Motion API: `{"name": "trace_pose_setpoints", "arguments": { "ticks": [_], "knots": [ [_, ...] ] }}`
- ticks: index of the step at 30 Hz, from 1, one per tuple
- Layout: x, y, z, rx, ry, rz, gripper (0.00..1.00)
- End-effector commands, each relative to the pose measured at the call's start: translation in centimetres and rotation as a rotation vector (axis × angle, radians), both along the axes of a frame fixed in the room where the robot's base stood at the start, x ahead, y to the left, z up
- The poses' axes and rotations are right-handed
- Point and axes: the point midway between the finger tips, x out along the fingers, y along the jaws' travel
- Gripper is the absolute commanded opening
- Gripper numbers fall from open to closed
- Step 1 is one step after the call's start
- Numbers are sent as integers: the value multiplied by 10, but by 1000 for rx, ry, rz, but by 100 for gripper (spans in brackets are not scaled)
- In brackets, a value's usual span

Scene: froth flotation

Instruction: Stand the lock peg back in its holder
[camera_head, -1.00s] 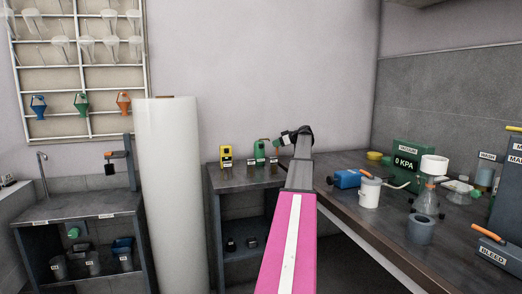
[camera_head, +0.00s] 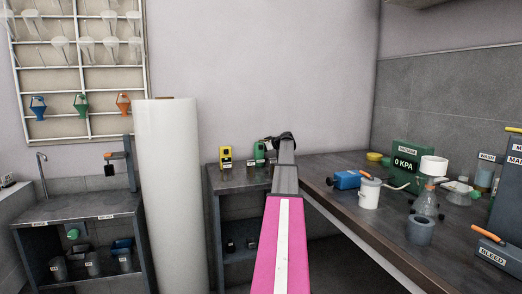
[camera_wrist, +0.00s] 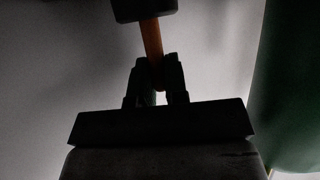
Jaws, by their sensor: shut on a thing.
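My gripper (camera_wrist: 157,80) shows in the wrist view, dark and seen from behind, with its two fingers closed on an orange peg (camera_wrist: 153,42). The peg rises slightly tilted from between the fingers. A dark block (camera_wrist: 145,9) at the top edge covers or joins its far end; I cannot tell which. In the head view my arm reaches to the back bench, and its dark wrist is beside a green device (camera_head: 259,152). The gripper and peg are mostly hidden there. I cannot clearly pick out the peg's holder.
A yellow device (camera_head: 226,154) stands left of the green one on the low bench (camera_head: 232,178). A large dark green surface (camera_wrist: 292,90) fills the wrist view's right side. The right bench holds a blue tool (camera_head: 346,179), a white cup (camera_head: 369,195) and a grey ring (camera_head: 419,231).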

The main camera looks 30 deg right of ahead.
Motion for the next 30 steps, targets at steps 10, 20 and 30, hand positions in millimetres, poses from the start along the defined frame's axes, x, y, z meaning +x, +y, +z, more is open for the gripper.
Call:
{"name": "trace_pose_setpoints", "arguments": {
  "ticks": [10,20,30],
  "knots": [
    [0,0,-2,-1,0,0,24],
    [0,0,-1,-1,0,0,39],
    [-33,-19,16,-1,-2,-1,39]
  ]
}}
